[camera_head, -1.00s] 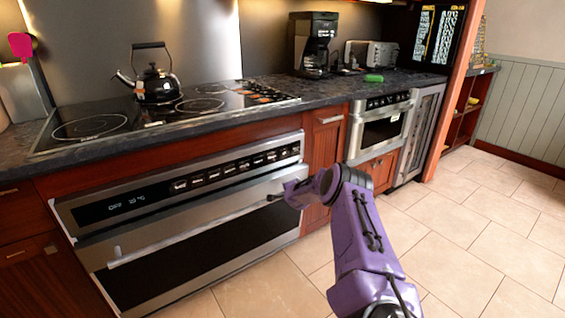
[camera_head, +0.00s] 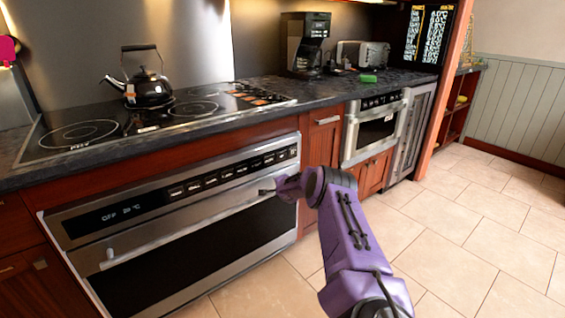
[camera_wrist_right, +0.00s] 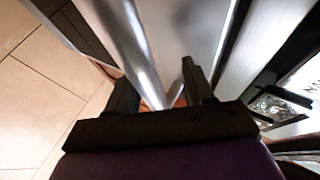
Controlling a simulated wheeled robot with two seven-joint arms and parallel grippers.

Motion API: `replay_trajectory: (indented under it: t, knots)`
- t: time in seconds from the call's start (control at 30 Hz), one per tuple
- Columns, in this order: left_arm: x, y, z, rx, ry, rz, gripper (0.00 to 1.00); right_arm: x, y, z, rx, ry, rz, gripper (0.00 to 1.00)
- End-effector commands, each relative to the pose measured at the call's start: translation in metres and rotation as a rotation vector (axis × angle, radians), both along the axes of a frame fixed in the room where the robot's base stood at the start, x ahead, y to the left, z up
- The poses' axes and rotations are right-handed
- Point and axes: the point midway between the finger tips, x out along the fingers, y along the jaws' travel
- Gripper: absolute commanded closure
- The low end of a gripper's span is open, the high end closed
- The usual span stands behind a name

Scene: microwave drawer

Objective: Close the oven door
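The large steel oven (camera_head: 150,185) stands under the cooktop at the left in the head view. Its dark-windowed door (camera_head: 190,250) looks flush or nearly flush with the front; a small gap cannot be ruled out. The long bar handle (camera_head: 165,236) runs along the door's upper part. My purple right arm reaches to the handle's right end, with its gripper (camera_head: 268,190) there. In the right wrist view, the gripper's dark fingers (camera_wrist_right: 157,88) are apart, and the handle bar (camera_wrist_right: 133,55) runs toward the space between them. Contact is unclear. My left gripper is not in view.
A kettle (camera_head: 147,88) sits on the black cooktop (camera_head: 75,135). A coffee maker (camera_head: 305,45), a toaster (camera_head: 364,55) and a green item (camera_head: 368,79) stand on the counter. A smaller oven (camera_head: 375,130) is further right. The tiled floor (camera_head: 450,230) at right is clear.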

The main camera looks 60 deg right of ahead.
Motion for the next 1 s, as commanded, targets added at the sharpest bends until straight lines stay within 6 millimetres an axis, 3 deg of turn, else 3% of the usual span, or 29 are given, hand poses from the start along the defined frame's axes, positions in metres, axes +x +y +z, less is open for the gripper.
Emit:
replay_trajectory:
  t: [0.47, 0.8, 1.0]
  knots:
    - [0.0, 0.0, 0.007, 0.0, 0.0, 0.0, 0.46, -0.009, 0.002, 0.004, 0.005, 0.004, -0.003, 0.49]
    - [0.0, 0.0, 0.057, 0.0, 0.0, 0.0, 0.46, -0.041, 0.045, 0.043, 0.008, 0.0, -0.001, 0.49]
    - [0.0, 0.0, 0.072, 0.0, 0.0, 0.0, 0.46, -0.056, 0.064, 0.053, 0.005, 0.003, 0.0, 0.49]
